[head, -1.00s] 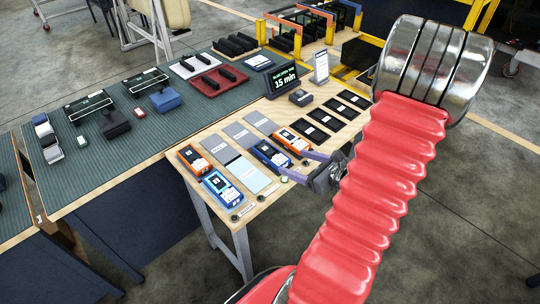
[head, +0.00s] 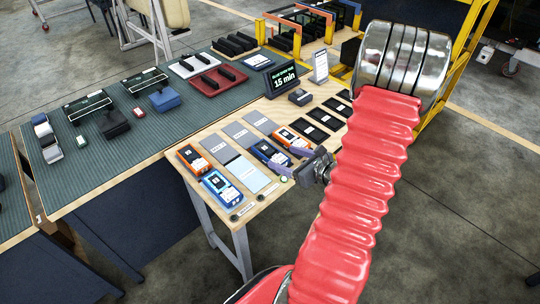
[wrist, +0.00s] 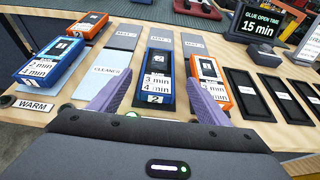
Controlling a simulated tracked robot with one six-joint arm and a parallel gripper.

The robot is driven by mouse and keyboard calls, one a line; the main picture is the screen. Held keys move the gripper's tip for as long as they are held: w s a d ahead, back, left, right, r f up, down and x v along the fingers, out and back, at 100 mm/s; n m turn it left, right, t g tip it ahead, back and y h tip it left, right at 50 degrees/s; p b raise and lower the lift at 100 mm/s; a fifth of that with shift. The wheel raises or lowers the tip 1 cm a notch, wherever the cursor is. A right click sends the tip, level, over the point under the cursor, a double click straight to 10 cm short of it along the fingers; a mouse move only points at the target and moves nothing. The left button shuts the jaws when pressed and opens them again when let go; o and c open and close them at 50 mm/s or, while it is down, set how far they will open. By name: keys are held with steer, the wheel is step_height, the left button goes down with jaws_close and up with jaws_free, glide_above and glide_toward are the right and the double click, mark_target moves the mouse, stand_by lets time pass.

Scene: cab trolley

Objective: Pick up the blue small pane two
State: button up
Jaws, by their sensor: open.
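A blue flat piece (wrist: 158,68) with a dark face and white labels reading "3 min", "4 min" and "2" lies on the wooden table, between the purple fingers in the wrist view. It also shows in the head view (head: 268,152), near the fingertips. My gripper (wrist: 158,88) is open and empty, its fingers spread on either side of the near part of this piece. I cannot tell how far above the table they are. A second blue piece (wrist: 50,58), labelled "2 min" and "4 min", lies to the left; it also shows in the head view (head: 221,187).
Orange pieces (wrist: 208,82) (wrist: 88,25) lie close to the right of the blue piece and at far left. A pale cleaner pad (wrist: 108,72) and grey pads (wrist: 193,44) lie around it.

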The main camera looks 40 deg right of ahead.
mark_target(271, 152)
steer(key=shift+x, duration=1.35)
steer(key=shift+w, duration=0.1)
steer(key=shift+x, duration=2.5)
steer(key=shift+a, duration=0.2)
steer(key=shift+c, duration=0.3)
steer(key=shift+r, duration=0.1)
steer(key=c, duration=1.2)
